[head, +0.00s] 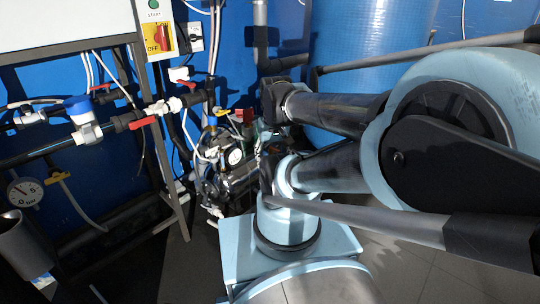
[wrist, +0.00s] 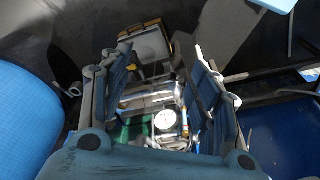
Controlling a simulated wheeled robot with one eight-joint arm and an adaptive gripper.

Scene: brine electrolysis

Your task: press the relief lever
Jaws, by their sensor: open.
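In the wrist view my gripper (wrist: 162,62) is open, with its two blue-grey fingers spread and nothing seen held between them. Beyond and between the fingers is a pump assembly with a round white gauge (wrist: 165,121). The same gauge shows in the head view (head: 235,157), amid dark fittings and pipes. A small red handle (head: 248,116) stands just above that gauge in the head view. I cannot tell whether it is the relief lever, and no lever is clear in the wrist view. My arm hides part of the assembly in the head view.
At the left are a pipe with a red-handled valve (head: 144,122), a blue-capped meter (head: 79,110) and another gauge (head: 24,192). A switch box (head: 159,38) hangs above. A large blue tank (head: 365,40) stands behind my arm. Bare floor (head: 415,275) shows at the lower right.

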